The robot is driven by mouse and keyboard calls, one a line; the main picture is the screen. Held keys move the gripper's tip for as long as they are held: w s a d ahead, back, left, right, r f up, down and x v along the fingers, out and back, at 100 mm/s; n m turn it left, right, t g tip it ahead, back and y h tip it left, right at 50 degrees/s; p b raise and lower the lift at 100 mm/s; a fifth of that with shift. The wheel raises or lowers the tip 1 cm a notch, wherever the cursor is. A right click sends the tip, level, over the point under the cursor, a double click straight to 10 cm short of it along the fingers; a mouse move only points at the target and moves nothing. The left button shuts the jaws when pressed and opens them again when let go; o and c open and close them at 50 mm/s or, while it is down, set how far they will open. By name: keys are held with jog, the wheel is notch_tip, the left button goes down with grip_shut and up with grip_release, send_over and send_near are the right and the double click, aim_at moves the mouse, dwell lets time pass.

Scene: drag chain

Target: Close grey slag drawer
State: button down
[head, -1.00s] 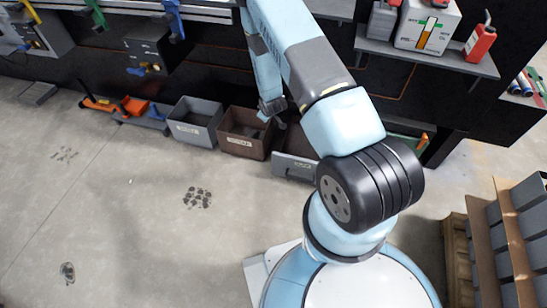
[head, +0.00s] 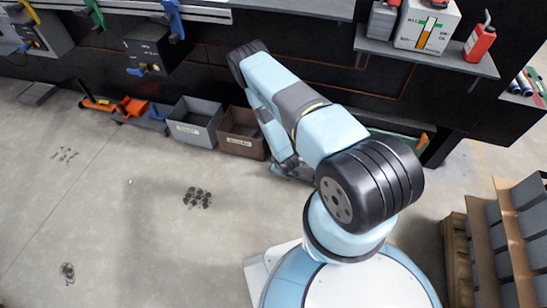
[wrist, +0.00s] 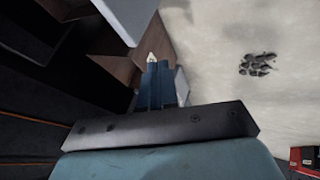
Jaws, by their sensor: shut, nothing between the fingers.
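In the wrist view my blue fingers (wrist: 160,86) are together and empty. A pale grey panel (wrist: 182,86), seemingly part of the drawer, shows just right of the fingers; whether they touch it I cannot tell.
An orange jack (head: 131,106) lies farther left. A shelf (head: 425,56) with cans overhangs at right.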

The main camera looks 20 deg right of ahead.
jog(key=w+d+f, duration=0.1)
jog(key=w+f, duration=0.6)
jog(key=w, duration=0.1)
jog(key=shift+w+d, duration=0.3)
jog(key=shift+d, duration=0.1)
